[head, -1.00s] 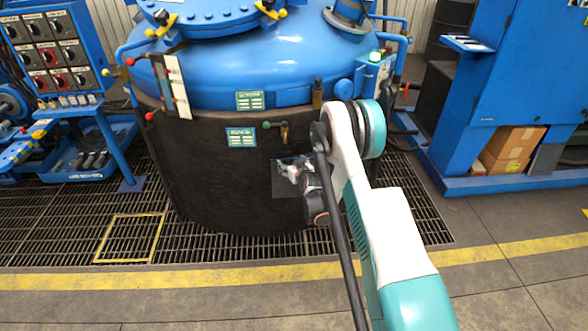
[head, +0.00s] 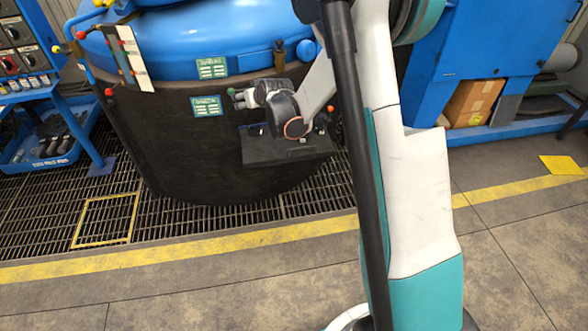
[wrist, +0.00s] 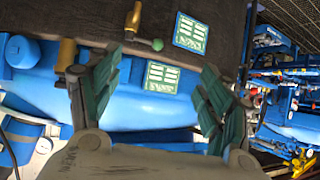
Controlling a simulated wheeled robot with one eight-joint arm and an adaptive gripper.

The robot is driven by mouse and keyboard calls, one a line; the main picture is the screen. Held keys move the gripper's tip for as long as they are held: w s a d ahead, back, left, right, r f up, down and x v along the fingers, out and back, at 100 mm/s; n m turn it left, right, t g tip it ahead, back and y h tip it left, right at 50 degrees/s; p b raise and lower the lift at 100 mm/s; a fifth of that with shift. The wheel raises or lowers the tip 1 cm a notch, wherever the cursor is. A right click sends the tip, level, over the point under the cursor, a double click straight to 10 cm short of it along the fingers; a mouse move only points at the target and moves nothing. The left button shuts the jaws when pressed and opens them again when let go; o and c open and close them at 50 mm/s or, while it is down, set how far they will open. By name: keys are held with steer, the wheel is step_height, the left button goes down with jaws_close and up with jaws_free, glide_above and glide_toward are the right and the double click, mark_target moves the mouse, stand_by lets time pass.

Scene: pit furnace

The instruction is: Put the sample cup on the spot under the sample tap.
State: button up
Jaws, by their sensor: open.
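My gripper (head: 240,98) is open and empty, in front of the dark lower wall of the blue vessel. In the wrist view its two green-padded fingers (wrist: 160,72) are spread, with nothing between them. The sample tap, brass with a green ball handle, shows in the wrist view (wrist: 134,20) beyond the fingers. In the head view only its green ball (head: 231,92) shows beside my fingertips; my gripper hides the rest. A dark flat ledge (head: 262,154) shows below my gripper, partly covered by my wrist. I cannot make out the sample cup or the marked spot.
The blue vessel (head: 175,45) carries green labels (head: 207,106). A control stand (head: 75,90) and blue tray (head: 50,140) are at left. A blue cabinet (head: 500,40) with a cardboard box (head: 473,100) is at right. The front floor is clear past the yellow line (head: 180,268).

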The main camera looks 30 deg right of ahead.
steer(key=s+a+r+g, duration=0.1)
steer(key=s+a+r, duration=0.2)
steer(key=s+r, duration=0.6)
steer(key=s+a+r+g, duration=0.15)
steer(key=s+r, duration=0.25)
steer(key=s, duration=0.8)
steer(key=s+a+f+g, duration=0.2)
steer(key=s, duration=2.1)
steer(key=shift+a, duration=0.15)
